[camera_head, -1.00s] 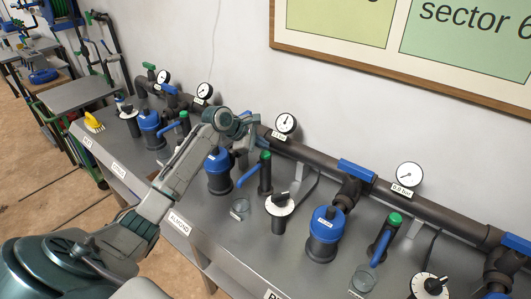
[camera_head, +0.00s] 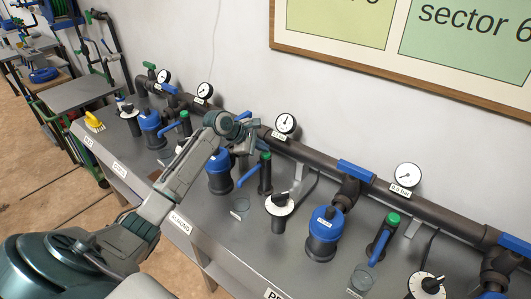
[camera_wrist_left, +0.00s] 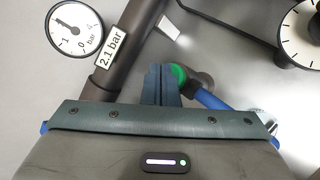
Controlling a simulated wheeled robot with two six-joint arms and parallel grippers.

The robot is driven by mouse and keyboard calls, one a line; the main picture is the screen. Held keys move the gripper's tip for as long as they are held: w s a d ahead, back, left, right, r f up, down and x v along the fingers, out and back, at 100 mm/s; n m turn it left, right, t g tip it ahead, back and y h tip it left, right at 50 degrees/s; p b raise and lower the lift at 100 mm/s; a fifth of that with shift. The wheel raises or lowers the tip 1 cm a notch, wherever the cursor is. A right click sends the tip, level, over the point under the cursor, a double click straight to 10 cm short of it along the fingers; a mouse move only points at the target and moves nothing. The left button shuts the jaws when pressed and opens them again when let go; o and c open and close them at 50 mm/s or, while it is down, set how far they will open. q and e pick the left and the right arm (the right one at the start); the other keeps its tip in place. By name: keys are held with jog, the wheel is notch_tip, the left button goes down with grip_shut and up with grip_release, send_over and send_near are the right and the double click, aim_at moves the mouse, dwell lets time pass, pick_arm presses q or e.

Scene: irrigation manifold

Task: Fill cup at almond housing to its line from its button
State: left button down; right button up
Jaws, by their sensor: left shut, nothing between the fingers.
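The almond housing (camera_head: 219,175) is a dark canister with a blue cap, behind the ALMOND label (camera_head: 180,223) on the bench edge. A small clear cup (camera_head: 239,208) stands on the bench to its right; its line and water level are too small to make out. A green button (camera_head: 265,156) tops the dark post with a blue lever beside the housing. My left gripper (camera_head: 254,136) is shut and empty, above and behind the post. In the left wrist view its fingertips (camera_wrist_left: 160,80) overlap the left side of the green button (camera_wrist_left: 179,75); contact cannot be told.
A dark pipe (camera_head: 325,162) runs along the wall behind, with gauges, one marked 2.1 bar (camera_wrist_left: 111,46). A white dial (camera_head: 279,204) stands right of the cup. Another blue-capped housing (camera_head: 324,230) and cup (camera_head: 363,278) stand farther right. Bare bench lies in front of the almond cup.

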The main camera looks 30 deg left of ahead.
aim_at(263, 153)
pick_arm(q)
jog(key=shift+f, duration=0.4)
dwell(0.4)
jog(key=shift+r, duration=0.1)
jog(key=shift+r+p, duration=0.9)
jog(key=shift+p, duration=0.7)
jog(key=shift+r+p, duration=0.35)
jog(key=shift+p, duration=0.05)
notch_tip(263, 153, up, 4)
jog(key=p, duration=0.5)
jog(key=shift+r+p, duration=0.25)
jog(key=shift+p, duration=0.15)
jog(key=shift+f, duration=0.1)
dwell(1.1)
